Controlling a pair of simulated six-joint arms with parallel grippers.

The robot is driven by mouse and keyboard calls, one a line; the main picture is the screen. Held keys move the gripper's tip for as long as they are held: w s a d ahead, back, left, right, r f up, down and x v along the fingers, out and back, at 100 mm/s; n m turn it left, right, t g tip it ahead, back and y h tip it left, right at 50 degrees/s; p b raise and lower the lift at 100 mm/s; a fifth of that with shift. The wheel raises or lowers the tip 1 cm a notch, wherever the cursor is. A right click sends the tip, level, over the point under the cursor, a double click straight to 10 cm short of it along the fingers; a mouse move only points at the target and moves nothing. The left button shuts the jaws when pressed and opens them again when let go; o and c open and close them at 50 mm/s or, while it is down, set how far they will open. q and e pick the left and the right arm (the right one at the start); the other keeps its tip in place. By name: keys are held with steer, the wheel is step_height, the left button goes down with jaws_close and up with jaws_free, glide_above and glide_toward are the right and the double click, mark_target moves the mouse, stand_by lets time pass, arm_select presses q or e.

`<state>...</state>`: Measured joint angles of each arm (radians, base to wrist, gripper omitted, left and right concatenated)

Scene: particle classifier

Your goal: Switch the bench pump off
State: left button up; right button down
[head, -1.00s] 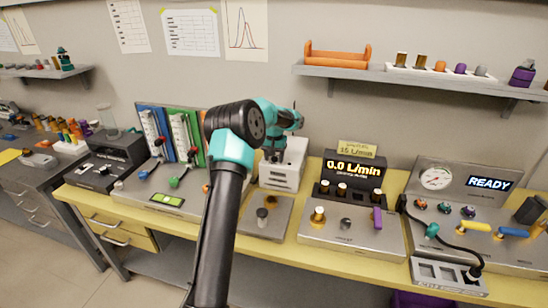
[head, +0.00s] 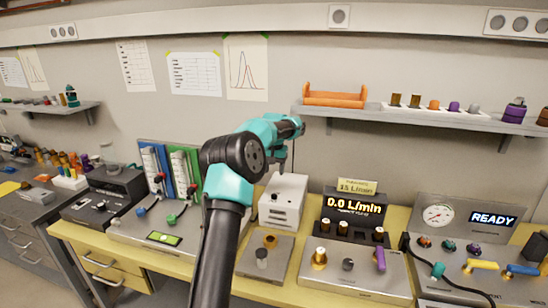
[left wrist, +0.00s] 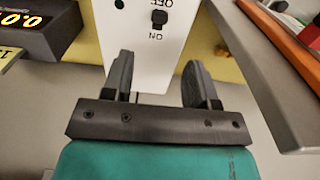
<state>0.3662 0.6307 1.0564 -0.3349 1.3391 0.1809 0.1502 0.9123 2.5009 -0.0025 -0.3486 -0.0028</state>
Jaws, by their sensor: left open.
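The bench pump, a white box (head: 283,202), stands at the back of the yellow bench near the middle in the head view. In the left wrist view its white face (left wrist: 125,45) shows upside down. A small black switch (left wrist: 158,18) sits on it between the printed words OFF and ON. I cannot tell which way the switch is set. My left gripper (head: 281,160) is just above the pump in the head view. In the left wrist view its fingers (left wrist: 160,80) are open and empty, apart from the switch. My right gripper is not in view.
A wall shelf (head: 420,117) with an orange tray (head: 335,97) is at the upper right; its edge also shows in the left wrist view (left wrist: 270,75). A flow display (head: 352,208) reading 0.0 L/min stands right of the pump. Blue and green panels (head: 168,170) stand to its left.

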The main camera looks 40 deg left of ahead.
arm_select(q)
step_height(320, 180, up, 5)
steer(key=shift+r, duration=0.2)
stand_by(0.5)
